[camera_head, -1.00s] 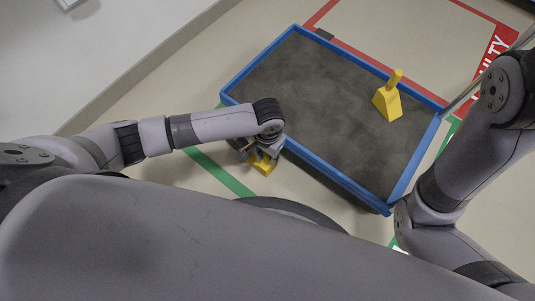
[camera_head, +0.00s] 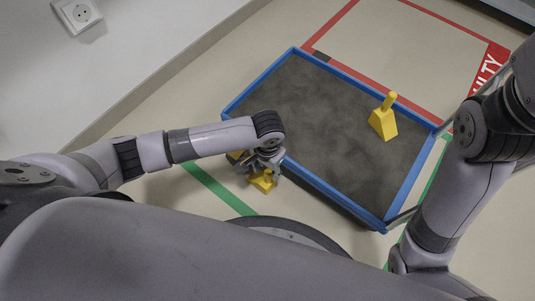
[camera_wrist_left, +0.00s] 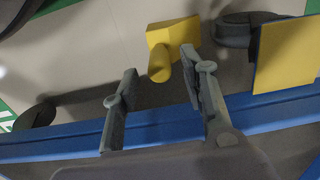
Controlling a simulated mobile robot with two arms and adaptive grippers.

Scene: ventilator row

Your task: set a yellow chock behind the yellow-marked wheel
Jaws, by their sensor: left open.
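A yellow chock with an upright handle (camera_head: 263,182) is on the floor beside the front-left side of the blue-rimmed cart (camera_head: 335,188). My left gripper (camera_head: 266,166) is open just above it. In the left wrist view the chock (camera_wrist_left: 178,35) lies beyond the fingertips, its handle near the gap between my open left fingers (camera_wrist_left: 160,62). A yellow plate (camera_wrist_left: 287,55) shows at the right, beside a dark wheel (camera_wrist_left: 236,30). The wheel's contact with the floor is hidden. My right gripper is out of view.
A second yellow chock (camera_head: 383,124) stands on the cart's grey top. Another dark wheel (camera_wrist_left: 35,115) shows at left in the wrist view. A green floor line (camera_head: 222,190) runs near the chock. A red-framed floor area lies behind the cart. A wall stands at left.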

